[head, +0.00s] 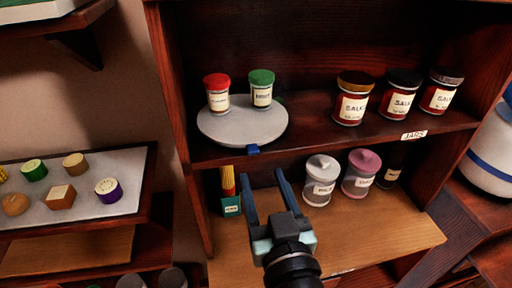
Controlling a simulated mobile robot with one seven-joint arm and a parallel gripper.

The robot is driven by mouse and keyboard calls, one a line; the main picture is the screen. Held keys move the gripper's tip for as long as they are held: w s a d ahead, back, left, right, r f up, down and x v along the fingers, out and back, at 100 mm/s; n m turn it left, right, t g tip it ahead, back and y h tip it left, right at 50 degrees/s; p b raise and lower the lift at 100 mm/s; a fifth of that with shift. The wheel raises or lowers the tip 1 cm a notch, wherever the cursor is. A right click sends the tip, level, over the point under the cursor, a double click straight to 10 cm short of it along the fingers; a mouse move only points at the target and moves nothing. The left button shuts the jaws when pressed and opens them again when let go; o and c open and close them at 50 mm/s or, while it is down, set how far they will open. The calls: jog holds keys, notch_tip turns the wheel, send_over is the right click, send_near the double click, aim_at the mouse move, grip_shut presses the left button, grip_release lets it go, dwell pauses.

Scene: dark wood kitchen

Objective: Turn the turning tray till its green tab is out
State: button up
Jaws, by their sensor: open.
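The turning tray (240,131) is a round pale grey disc on the upper shelf of the dark wood cabinet, at the left. A blue tab (253,149) sticks out at its front edge. No green tab shows on the visible rim. A red-lidded jar (217,92) and a green-lidded jar (261,88) stand upright on the tray, toward its back. My gripper (262,180) is open and empty, with its two dark blue fingers pointing up the picture. It is in front of the cabinet, below the tray in the picture, and appears apart from it.
Several salsa jars (352,98) stand at the right of the upper shelf (310,133). Below are a white-lidded jar (321,180), a pink-lidded jar (361,174) and a small teal box (231,205). A side tray (80,213) holds small items at left.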

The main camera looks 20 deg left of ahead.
aim_at(254, 153)
jog(key=p+x, duration=0.1)
jog(key=x, duration=0.5)
jog(key=shift+w+a+p, duration=0.25)
jog(key=shift+p, duration=0.1)
grip_shut()
dwell(1.1)
